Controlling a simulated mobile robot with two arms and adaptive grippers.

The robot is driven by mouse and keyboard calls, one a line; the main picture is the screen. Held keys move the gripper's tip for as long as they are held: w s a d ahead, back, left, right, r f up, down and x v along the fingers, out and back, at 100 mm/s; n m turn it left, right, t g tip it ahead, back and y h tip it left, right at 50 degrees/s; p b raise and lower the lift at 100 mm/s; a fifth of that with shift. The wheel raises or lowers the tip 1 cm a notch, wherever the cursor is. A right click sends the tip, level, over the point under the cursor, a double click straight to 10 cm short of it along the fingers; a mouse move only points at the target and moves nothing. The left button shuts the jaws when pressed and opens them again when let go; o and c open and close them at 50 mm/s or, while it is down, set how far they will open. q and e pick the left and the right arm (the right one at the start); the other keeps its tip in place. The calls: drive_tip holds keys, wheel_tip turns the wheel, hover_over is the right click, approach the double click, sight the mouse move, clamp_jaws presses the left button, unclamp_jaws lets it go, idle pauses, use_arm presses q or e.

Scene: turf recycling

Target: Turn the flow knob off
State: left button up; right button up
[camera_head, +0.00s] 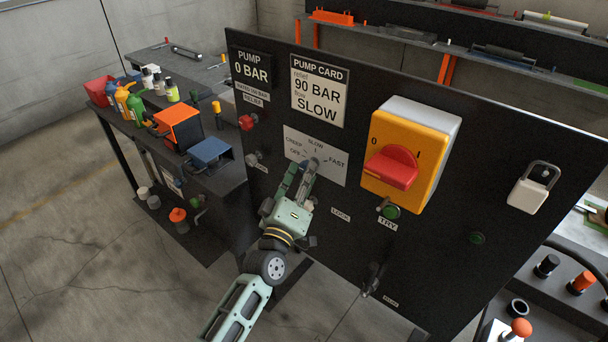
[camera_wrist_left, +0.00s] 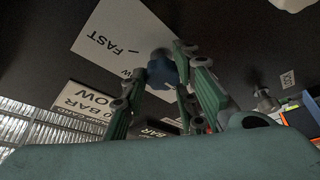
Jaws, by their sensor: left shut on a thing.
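The flow knob (camera_wrist_left: 160,68) is a blue-grey knob on the black panel, seen between my fingers in the left wrist view. Its white label plate (camera_head: 335,172) reads OFF, CREEP, SLOW and FAST. My left gripper (camera_head: 307,170) reaches up from below in the head view and is shut on the knob. The fingers cover most of the knob there, so I cannot tell which mark it points at. The pump card (camera_head: 319,92) above reads flow SLOW, and the pump sign (camera_head: 251,67) reads 0 BAR. My right gripper is not in view.
A red valve knob (camera_head: 247,122) is to the left. A white padlock (camera_head: 527,192) hangs at far right. A bench (camera_head: 225,178) with bottles stands left.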

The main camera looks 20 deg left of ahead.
use_arm(q)
drive_tip(key=o, duration=1.1)
drive_tip(key=shift+d+r, duration=0.15)
drive_tip(key=shift+d, duration=0.05)
drive_tip(key=shift+c, duration=0.2)
drive_tip(key=v, duration=1.2)
drive_tip(key=s+f+m+g+b, duration=0.2)
drive_tip(key=s+f+g, duration=0.15)
drive_tip(key=f, duration=1.15)
drive_tip(key=s+f+m+g+b, duration=0.25)
drive_tip(key=s+f, duration=0.25)
drive_tip(key=f, duration=0.9)
drive_tip(key=s+f+m+g+b, duration=0.1)
drive_tip(key=s+f+m+g, duration=0.25)
drive_tip(key=f, duration=1.15)
drive_tip(key=s+a+f+m+g+b, duration=0.1)
drive_tip(key=s+a+f+g, duration=0.1)
drive_tip(key=s+f, duration=0.5)
drive_tip(key=s+a+f+m+g+y+b, duration=0.1)
drive_tip(key=s+f+g, duration=0.3)
drive_tip(key=s+f, duration=0.4)
drive_tip(key=s+a+f+m+g+b, duration=0.2)
drive_tip(key=s+f, duration=0.6)
drive_tip(key=s, duration=1)
drive_tip(key=shift+a+g+b, duration=0.45)
drive_tip(key=shift+a+g, duration=0.05)
drive_tip(key=shift+g, duration=0.55)
